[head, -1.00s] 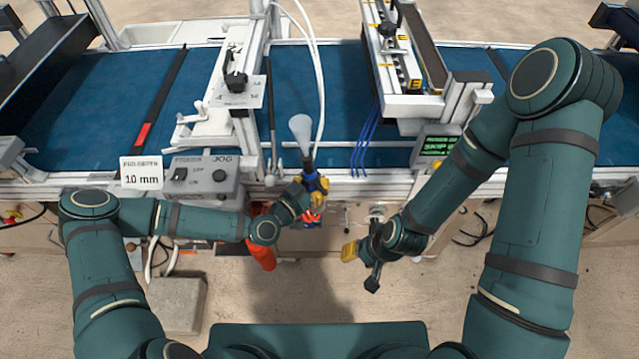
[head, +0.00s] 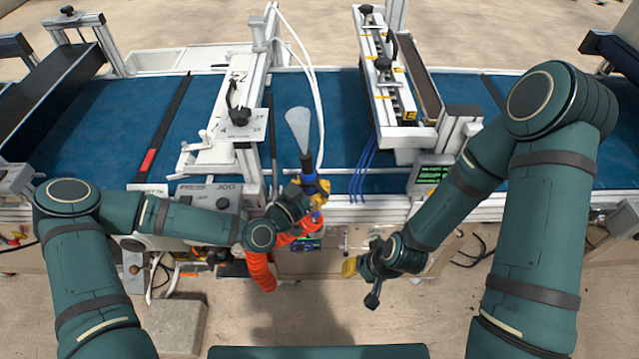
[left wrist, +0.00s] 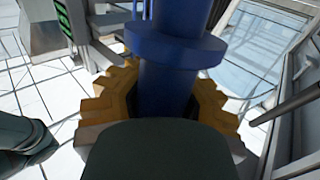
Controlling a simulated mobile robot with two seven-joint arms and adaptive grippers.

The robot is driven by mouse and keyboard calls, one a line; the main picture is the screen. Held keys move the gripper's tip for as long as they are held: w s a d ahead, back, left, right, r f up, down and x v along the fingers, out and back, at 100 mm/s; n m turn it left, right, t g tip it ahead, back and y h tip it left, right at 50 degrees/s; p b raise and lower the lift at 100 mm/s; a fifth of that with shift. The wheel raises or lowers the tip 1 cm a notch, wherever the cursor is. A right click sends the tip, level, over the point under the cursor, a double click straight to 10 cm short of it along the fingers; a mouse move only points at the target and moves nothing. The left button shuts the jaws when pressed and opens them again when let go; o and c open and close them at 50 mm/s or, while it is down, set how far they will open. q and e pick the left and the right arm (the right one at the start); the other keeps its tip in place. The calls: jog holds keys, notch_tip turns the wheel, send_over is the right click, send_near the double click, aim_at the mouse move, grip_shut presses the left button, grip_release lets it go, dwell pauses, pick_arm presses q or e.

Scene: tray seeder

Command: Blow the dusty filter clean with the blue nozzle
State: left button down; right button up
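The blue nozzle (head: 307,163) stands in my left gripper (head: 318,193), its tip pointing away over the belt's near edge. A pale, see-through cone (head: 299,126) spreads from the tip. An orange hose (head: 262,270) hangs below the left wrist. In the left wrist view, yellow toothed finger pads close around both sides of the blue nozzle body (left wrist: 165,75). My right gripper (head: 361,284) is empty below the machine's front edge, its fingers spread apart. I cannot make out the dusty filter in either view.
A blue conveyor belt (head: 105,120) runs across behind the nozzle. A white gantry (head: 226,150) stands left of the nozzle, and a second unit with blue tubes (head: 362,170) stands right. A control box (head: 205,192) is partly behind my left arm. A small green screen (head: 433,174) is at right.

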pick_arm(q)
notch_tip(320, 180, up, 6)
jog(key=p, duration=0.3)
jog(key=shift+p, duration=0.35)
dwell(0.3)
